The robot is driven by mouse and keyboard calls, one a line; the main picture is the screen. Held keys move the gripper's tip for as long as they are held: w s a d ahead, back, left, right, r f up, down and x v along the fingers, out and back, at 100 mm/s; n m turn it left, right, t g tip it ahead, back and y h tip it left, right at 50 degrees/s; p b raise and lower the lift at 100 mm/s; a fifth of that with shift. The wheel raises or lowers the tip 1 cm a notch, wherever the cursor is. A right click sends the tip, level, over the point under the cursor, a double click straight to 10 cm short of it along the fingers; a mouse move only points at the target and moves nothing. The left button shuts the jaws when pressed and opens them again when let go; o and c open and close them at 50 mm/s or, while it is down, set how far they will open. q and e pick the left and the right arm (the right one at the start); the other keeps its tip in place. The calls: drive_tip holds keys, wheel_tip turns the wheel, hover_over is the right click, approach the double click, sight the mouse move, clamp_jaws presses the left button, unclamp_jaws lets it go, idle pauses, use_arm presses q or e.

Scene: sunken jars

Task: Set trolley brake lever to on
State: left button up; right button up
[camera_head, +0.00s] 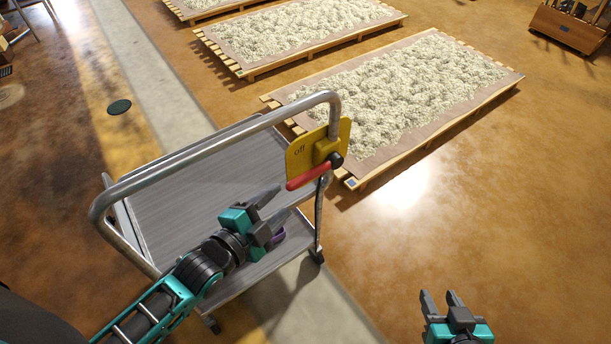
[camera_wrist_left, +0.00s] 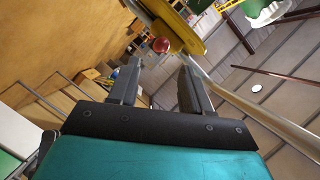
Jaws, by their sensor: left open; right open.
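A metal trolley (camera_head: 205,190) stands in front of me with a tubular handle. A yellow brake plate (camera_head: 299,157) marked "off" is fixed at the handle's right end. Its red lever (camera_head: 308,176) points left and slightly down from a dark pivot, near the word "off". My left gripper (camera_head: 272,212) is open, below and left of the lever, apart from it. In the left wrist view, the lever's round red end (camera_wrist_left: 161,45) shows just beyond the open fingertips (camera_wrist_left: 157,72), with the yellow plate (camera_wrist_left: 180,30) behind it. My right gripper (camera_head: 440,298) is open and empty at the lower right, away from the trolley.
A purple item (camera_head: 278,236) shows partly behind my left gripper on the trolley. Several wooden pallets with pale, lumpy material (camera_head: 400,95) lie beyond. A wooden crate (camera_head: 570,27) stands at the far right. The floor right of the trolley is clear.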

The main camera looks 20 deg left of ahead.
sight(304, 179)
use_arm(q)
drive_tip(key=b+x, duration=0.1)
drive_tip(key=x, duration=0.9)
drive_tip(key=shift+w+d, duration=0.1)
drive_tip(key=shift+w, duration=0.1)
drive_tip(key=shift+c, duration=0.4)
clamp_jaws()
